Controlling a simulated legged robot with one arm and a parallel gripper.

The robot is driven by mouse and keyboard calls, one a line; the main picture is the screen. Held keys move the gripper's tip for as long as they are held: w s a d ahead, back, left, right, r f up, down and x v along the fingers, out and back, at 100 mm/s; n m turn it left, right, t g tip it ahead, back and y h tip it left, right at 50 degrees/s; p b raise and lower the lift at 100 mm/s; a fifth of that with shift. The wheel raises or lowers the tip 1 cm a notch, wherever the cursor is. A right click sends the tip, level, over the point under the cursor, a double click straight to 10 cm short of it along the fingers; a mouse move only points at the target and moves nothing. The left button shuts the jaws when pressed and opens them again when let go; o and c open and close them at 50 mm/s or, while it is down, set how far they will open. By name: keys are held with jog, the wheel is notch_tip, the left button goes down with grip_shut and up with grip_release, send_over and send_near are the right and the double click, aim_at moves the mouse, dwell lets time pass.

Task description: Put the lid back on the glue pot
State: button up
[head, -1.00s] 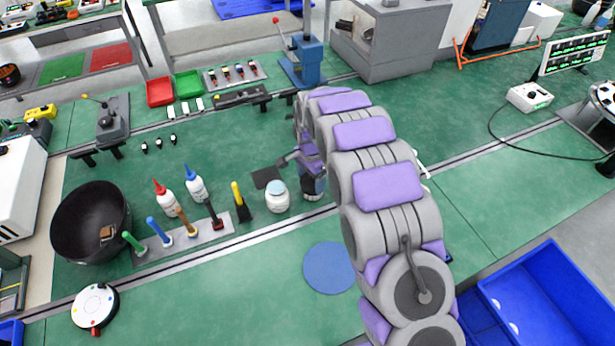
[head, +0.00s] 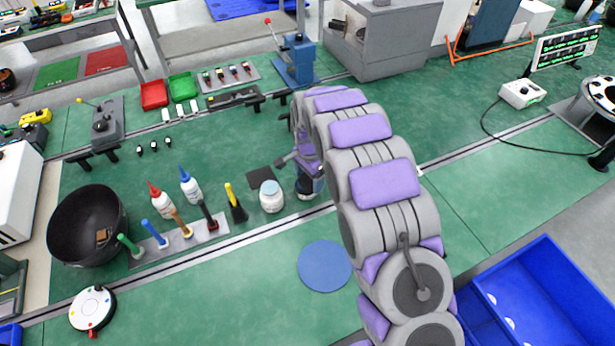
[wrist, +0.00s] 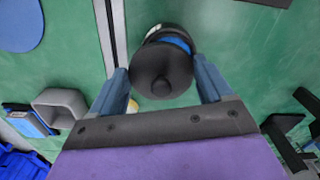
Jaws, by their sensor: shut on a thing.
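In the wrist view my gripper (wrist: 164,82) has its two blue-grey fingers on either side of a round black lid (wrist: 160,68) with a central knob, and is shut on it. A pot (wrist: 178,42) with a blue and white side shows past the lid's upper edge; the lid hides most of it. I cannot tell whether the lid touches the pot. In the head view a dark-blue and white pot (head: 306,188) stands under my gripper, partly hidden by my arm. A white jar with a pale-blue top (head: 271,198) stands just left of it.
A rack of coloured-handled tools (head: 180,240), a red-capped bottle (head: 161,200) and a blue-capped bottle (head: 190,186) stand to the left, beside a black bowl (head: 88,225). A flat blue disc (head: 325,266) lies in front. A grey open box (wrist: 60,106) is beside my gripper.

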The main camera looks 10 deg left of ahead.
jog(key=shift+a+f, duration=0.15)
jog(key=shift+a, duration=0.55)
jog(key=shift+a, duration=0.1)
jog(key=shift+a+f, duration=0.1)
jog(key=shift+a, duration=0.2)
jog(key=shift+d+f+p, duration=0.1)
jog(key=shift+d+p, duration=0.3)
jog(key=shift+p, duration=0.35)
dwell(0.9)
dwell(0.3)
jog(key=o, duration=0.9)
